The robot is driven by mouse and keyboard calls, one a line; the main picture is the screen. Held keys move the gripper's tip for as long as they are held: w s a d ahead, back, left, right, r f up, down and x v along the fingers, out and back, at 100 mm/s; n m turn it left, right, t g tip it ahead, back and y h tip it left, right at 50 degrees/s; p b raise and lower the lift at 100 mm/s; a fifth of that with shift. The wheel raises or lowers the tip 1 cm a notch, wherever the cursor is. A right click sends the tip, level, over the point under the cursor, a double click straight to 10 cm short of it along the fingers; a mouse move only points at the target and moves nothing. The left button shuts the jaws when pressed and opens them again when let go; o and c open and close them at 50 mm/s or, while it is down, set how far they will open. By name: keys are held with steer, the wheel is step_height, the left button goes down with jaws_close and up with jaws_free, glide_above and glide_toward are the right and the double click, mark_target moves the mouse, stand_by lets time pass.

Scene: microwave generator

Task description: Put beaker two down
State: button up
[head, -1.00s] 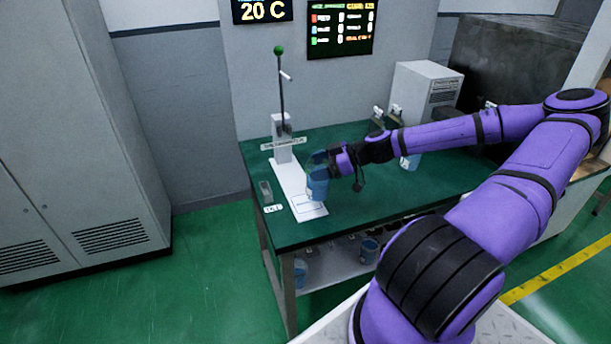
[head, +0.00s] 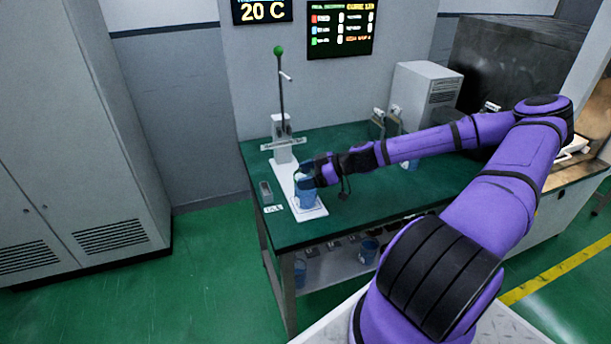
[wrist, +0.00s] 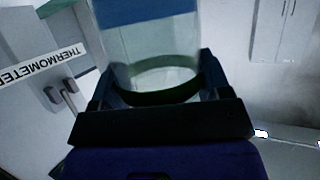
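A clear beaker with blue in it (head: 305,196) is at the front end of the white base plate (head: 318,212) of the thermometer stand. My gripper (head: 310,172) comes from the right and is shut on this beaker. The beaker looks upright, and its bottom is at or just above the plate; I cannot tell whether it touches. In the wrist view the beaker (wrist: 150,48) sits between the two fingers (wrist: 155,85). No number is readable on it.
The thermometer stand (head: 283,140) rises behind the beaker. A small grey block (head: 266,191) lies left of the plate. Another beaker (head: 410,164) stands beyond my arm. More beakers are on the lower shelf (head: 335,264).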

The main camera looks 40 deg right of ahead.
steer(key=o, duration=0.4)
steer(key=shift+r, duration=0.1)
steer(key=v, duration=1.2)
